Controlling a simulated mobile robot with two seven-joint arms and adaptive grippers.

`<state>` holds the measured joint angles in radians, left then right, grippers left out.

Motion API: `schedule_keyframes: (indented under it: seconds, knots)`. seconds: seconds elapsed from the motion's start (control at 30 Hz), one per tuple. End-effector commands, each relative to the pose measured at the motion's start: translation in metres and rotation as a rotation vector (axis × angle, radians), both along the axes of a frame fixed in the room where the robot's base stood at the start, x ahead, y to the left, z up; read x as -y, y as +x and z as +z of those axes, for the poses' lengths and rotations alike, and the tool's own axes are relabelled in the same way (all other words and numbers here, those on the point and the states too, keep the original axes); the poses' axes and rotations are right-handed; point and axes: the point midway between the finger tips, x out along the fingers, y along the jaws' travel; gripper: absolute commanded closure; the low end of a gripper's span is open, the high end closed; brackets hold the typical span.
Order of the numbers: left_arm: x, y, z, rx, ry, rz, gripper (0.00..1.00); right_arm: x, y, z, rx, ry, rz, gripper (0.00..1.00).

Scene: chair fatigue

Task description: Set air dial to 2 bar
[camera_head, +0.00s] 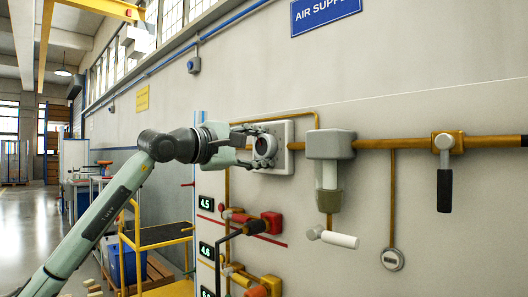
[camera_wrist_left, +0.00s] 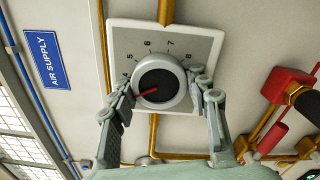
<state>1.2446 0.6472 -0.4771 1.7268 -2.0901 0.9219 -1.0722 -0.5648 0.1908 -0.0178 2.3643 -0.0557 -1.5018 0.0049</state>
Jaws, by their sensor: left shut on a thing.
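The air dial (camera_head: 265,148) is a round grey knob with a dark face on a pale square plate on the wall. It also shows in the left wrist view (camera_wrist_left: 162,80), with a red pointer (camera_wrist_left: 149,92) aimed to the lower left, below the printed 5. The number at the pointer's end is hidden by a finger. My left gripper (camera_head: 254,147) is shut on the dial, with one finger on each side of its rim. My right gripper is in neither view.
A yellow pipe (camera_head: 376,143) runs right from the dial to a grey filter unit (camera_head: 331,145) and a black-handled valve (camera_head: 444,190). A round gauge (camera_head: 393,259) hangs below. Red fittings (camera_head: 271,222) and digital displays (camera_head: 206,204) sit under the dial. A yellow cart (camera_head: 150,237) stands left.

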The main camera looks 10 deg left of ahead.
Motion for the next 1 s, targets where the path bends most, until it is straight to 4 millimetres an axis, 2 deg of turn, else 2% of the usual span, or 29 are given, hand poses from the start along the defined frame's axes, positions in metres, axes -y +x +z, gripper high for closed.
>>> schedule_keyframes:
  seconds: [0.47, 0.7, 1.0]
  knots:
    - [0.0, 0.0, -0.002, -0.235, -0.355, 0.0, 0.83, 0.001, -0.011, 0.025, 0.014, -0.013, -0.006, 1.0]
    - [0.001, 0.0, -0.003, -0.317, -0.476, 0.001, 0.83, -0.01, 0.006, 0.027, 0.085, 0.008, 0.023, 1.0]
    - [0.001, -0.001, -0.003, -0.365, -0.548, 0.001, 0.83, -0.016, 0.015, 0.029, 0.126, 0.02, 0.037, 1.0]
